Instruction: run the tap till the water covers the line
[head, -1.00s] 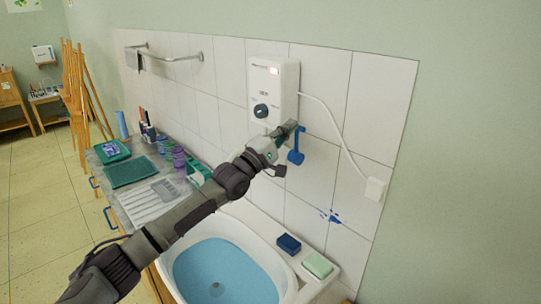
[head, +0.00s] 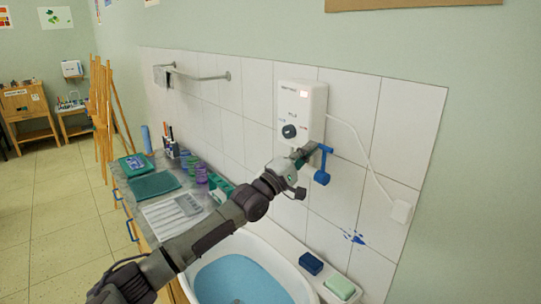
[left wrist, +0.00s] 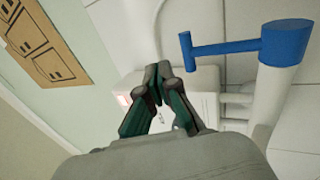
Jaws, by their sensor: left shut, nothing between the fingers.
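A white wall heater (head: 300,108) with a dark knob and a lit red display hangs on the tiles. The tap's blue lever (head: 322,170) shows below it, and it appears large in the left wrist view (left wrist: 285,42). My left gripper (head: 306,152) is shut and empty, just beside the blue lever and under the heater. Its closed fingers (left wrist: 158,85) point left of the lever, with a gap visible. The white basin (head: 272,255) holds blue-tinted water (head: 235,280). No line shows in these views, and the spout is hidden behind my arm. My right gripper is out of view.
A blue sponge (head: 311,263) and a green soap block (head: 341,287) lie on the basin's right ledge. A white cable runs to a wall socket (head: 400,211).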

